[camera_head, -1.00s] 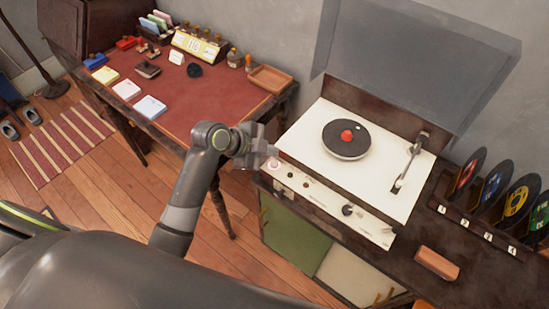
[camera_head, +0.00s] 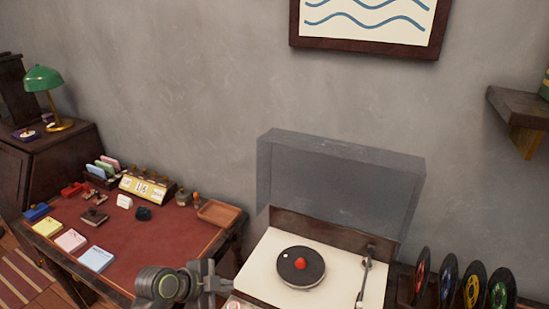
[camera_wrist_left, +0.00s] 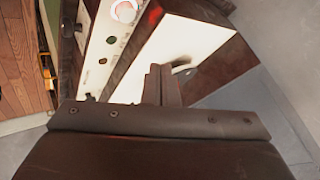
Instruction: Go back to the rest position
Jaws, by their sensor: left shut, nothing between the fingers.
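My left gripper (camera_head: 222,286) shows at the bottom of the head view, in front of the left end of the record player (camera_head: 258,262). It is shut and empty. In the left wrist view the closed fingers (camera_wrist_left: 161,84) point over the record player's white top (camera_wrist_left: 190,50), with the front panel and a round lit knob (camera_wrist_left: 124,11) to the left. I cannot tell how far the fingers are from the player. My right gripper is not in view.
A desk (camera_head: 150,245) with cards, boxes and a wooden tray (camera_head: 219,212) stands left. The player's clear lid (camera_head: 340,185) is raised. Several records (camera_head: 447,278) stand at the right. A wall shelf (camera_head: 518,105) juts out at upper right. A green lamp (camera_head: 45,79) is far left.

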